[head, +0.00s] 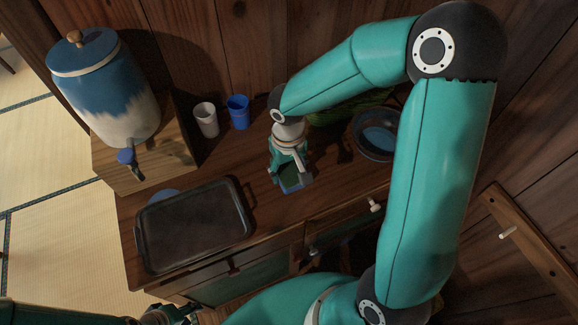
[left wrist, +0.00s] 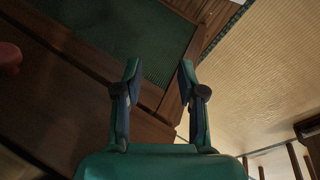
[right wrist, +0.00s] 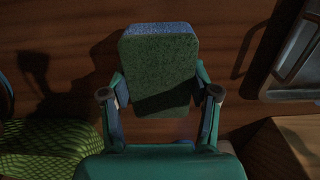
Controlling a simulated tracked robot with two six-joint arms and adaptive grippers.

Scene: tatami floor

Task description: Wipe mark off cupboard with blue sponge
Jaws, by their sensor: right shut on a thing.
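The blue sponge (head: 292,188) is held in my right gripper (head: 290,174), low at the cupboard top. In the right wrist view the sponge (right wrist: 160,62) sits between the fingers, with a greenish broad face and a blue edge. I cannot tell whether it touches the wood. The wooden cupboard (head: 268,228) has drawers and dark green panels at its front. I cannot make out a mark on it. My left gripper (head: 172,314) is at the bottom edge of the head view. In the left wrist view the left gripper (left wrist: 160,75) is open and empty, near the cupboard's green panel (left wrist: 140,35).
A dark tray (head: 195,228) lies at the cupboard's left front. A blue-and-white dispenser (head: 105,90) stands on a wooden box (head: 150,168). A white cup (head: 206,120), a blue cup (head: 239,113), a green basket (head: 330,115) and a dark bowl (head: 377,135) stand along the back.

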